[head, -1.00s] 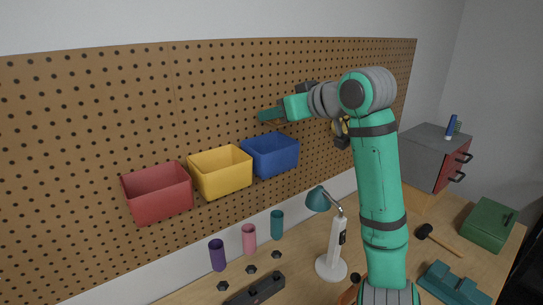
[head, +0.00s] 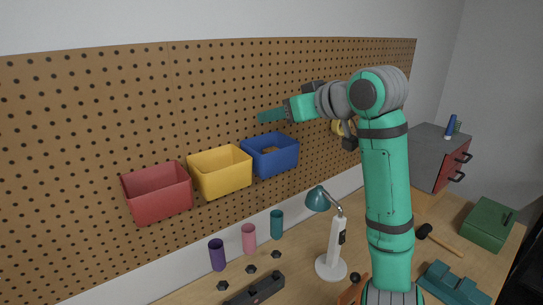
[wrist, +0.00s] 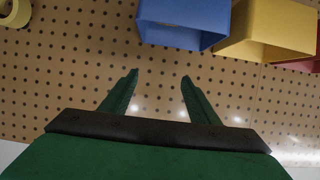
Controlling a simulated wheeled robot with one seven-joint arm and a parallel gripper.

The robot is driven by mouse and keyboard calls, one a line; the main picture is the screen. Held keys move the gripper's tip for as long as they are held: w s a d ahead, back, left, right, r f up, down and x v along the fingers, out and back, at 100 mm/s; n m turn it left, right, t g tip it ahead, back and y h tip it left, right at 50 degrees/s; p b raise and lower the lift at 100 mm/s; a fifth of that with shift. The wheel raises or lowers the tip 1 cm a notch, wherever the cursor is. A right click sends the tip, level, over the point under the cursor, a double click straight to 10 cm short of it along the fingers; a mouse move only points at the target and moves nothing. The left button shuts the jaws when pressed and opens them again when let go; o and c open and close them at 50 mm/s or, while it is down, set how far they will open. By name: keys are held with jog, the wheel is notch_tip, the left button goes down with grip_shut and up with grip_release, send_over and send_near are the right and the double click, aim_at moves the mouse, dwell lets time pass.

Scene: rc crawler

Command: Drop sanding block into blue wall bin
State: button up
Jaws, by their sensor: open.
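The blue wall bin (head: 277,163) hangs on the pegboard, right of the yellow bin. A small tan-brown shape (head: 268,150) shows inside it; it looks like the sanding block, but it is too small to be sure. My gripper (head: 262,117) is above the blue bin, reaching in from the right and pointing left. In the wrist view its two fingers (wrist: 158,78) are apart with only pegboard between them.
A yellow bin (head: 222,181) and a red bin (head: 160,202) hang to the left on the pegboard (head: 90,130). A tape roll (wrist: 16,14) hangs on the right side of the board in the head view. Below stand a desk lamp (head: 334,245) and several small cups.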

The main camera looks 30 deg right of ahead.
jog(key=v, duration=0.9)
jog(key=shift+d+f, duration=0.1)
jog(key=shift+f, duration=0.05)
